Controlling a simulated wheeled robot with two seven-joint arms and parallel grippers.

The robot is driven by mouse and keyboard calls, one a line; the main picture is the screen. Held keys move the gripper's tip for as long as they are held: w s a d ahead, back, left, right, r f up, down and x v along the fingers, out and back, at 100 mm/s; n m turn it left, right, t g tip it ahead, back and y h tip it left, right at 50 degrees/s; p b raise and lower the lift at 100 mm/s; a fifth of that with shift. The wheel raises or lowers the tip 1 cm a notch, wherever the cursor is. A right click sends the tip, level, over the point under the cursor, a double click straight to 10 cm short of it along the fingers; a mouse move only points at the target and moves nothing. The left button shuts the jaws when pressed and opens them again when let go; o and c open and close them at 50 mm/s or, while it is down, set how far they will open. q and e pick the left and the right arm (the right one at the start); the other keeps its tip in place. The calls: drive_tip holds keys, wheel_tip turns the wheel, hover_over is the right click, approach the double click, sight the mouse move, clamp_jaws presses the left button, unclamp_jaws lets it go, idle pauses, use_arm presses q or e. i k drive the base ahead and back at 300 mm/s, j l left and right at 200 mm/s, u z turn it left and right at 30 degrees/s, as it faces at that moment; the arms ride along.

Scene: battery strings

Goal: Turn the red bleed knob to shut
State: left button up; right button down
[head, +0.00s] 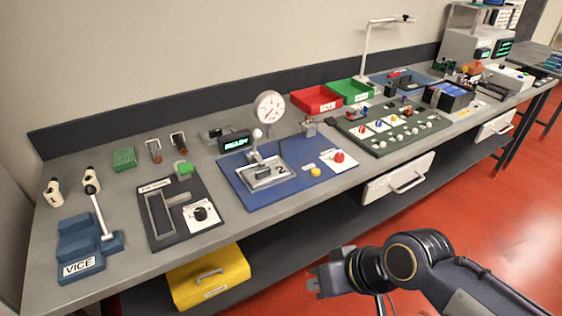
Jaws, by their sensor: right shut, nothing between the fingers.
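The red knob (339,157) sits on a small white plate at the right end of the blue panel (290,188) on the bench. Its exact turn position is too small to tell. A yellow button (316,172) is to its left and nearer the front edge. A round white dial gauge (269,107) stands behind the panel. My right gripper (313,283) is in front of the bench, below the bench top in the picture, well apart from the red knob. It is shut and empty. My left gripper is not in view.
A lit display (235,141) and a metal fixture marked 2 (266,173) are on the blue panel's left part. A dark panel with a black knob (200,213) lies farther left. Red (317,99) and green (352,91) bins stand behind. A yellow case (209,279) is below the bench.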

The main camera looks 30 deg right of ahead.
sight(339, 157)
drive_tip(key=z, duration=1.35)
drive_tip(key=i+l+u, duration=0.55)
drive_tip(key=u, duration=0.3)
drive_tip(key=l, duration=0.1)
